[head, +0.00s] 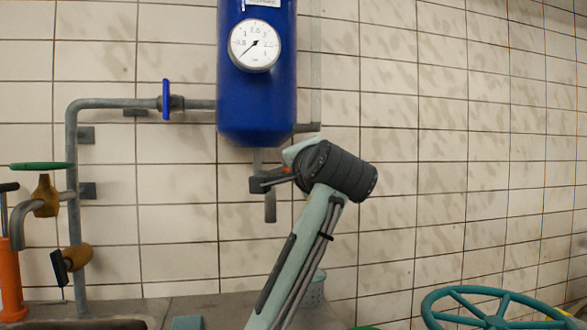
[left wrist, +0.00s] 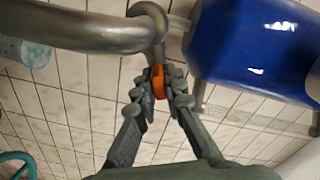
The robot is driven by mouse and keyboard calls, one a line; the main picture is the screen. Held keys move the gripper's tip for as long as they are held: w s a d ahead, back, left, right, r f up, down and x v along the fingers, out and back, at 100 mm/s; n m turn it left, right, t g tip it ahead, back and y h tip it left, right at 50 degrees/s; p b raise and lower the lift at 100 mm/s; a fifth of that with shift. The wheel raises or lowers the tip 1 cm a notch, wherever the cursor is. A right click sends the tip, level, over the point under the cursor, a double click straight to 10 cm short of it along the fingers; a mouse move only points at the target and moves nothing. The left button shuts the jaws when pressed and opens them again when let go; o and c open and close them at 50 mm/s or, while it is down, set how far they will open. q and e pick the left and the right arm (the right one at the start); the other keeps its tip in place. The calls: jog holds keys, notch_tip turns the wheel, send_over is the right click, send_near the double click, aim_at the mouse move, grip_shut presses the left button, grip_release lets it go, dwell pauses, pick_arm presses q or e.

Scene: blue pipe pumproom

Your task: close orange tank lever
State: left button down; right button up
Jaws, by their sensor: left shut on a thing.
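The blue tank (head: 256,95) hangs on the tiled wall in the head view, with a round gauge (head: 255,45) on its front. It also shows at the upper right of the left wrist view (left wrist: 250,45). Below the tank, my left gripper (head: 264,183) reaches the short grey pipe under it. In the left wrist view, the orange lever (left wrist: 160,82) sits between the fingertips of my left gripper (left wrist: 163,88), which are shut on it beside the grey pipe. In the head view, the gripper and wrist hide most of the lever. My right gripper is in neither view.
A grey pipe (head: 110,103) with a blue valve handle (head: 166,100) runs left of the tank. A green-handled tap (head: 45,195) and an orange cylinder (head: 10,272) stand at far left. A teal handwheel (head: 490,308) is at lower right.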

pick_arm(q)
jog(key=g+h, duration=0.1)
jog(key=m+g+h, duration=0.1)
jog(key=shift+a+r+h, duration=0.15)
jog(key=shift+r+h, duration=0.15)
jog(key=shift+r, duration=0.1)
jog(key=shift+w+a+r+m+g+h, duration=0.1)
jog(key=shift+m+g+h, duration=0.25)
jog(key=shift+g+h, duration=0.3)
jog(key=shift+a+r+m+g+h, duration=0.1)
jog(key=shift+m+g+h, duration=0.25)
jog(key=shift+g+h, duration=0.3)
jog(key=c, duration=1.6)
grip_release()
notch_tip(320, 180, up, 9)
jog(key=shift+r, duration=0.6)
